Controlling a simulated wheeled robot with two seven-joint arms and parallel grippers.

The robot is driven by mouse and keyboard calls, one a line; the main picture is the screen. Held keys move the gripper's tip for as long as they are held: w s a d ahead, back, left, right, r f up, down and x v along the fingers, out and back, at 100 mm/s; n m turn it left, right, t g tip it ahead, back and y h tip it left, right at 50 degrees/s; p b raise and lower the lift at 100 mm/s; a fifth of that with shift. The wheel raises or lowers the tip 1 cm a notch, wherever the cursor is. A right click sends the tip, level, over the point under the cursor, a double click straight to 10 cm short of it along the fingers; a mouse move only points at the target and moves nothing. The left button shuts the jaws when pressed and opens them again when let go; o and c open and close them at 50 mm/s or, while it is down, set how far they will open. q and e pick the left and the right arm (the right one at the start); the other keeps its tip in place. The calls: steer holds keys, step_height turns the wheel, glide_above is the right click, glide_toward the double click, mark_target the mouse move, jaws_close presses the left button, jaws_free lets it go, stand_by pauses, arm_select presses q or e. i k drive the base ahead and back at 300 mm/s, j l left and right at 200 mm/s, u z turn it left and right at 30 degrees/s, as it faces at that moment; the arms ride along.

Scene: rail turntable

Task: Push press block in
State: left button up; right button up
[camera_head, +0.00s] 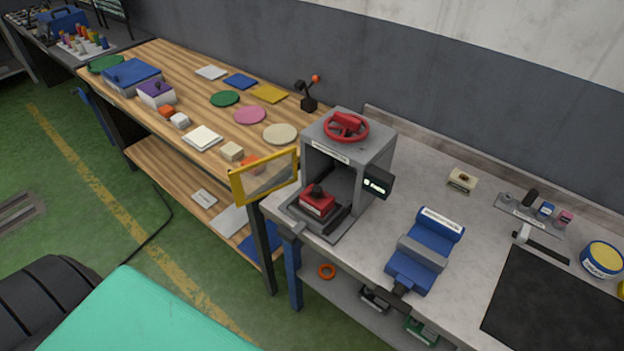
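The press (376,150) is a grey open-fronted box with a red handwheel (346,126) on top. It stands at the left end of the grey workbench. A yellow-framed clear guard (264,201) stands swung out at the left of the opening. Neither of my grippers is in view.
A small dark display (377,184) sticks out at the press's right side. A blue vise (426,250) stands to the right, with a black mat (555,305) beyond. A wooden bench (190,95) with several coloured discs and blocks adjoins on the left. Green floor lies in front.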

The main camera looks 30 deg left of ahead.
mark_target(306, 218)
steer(key=u, duration=0.85)
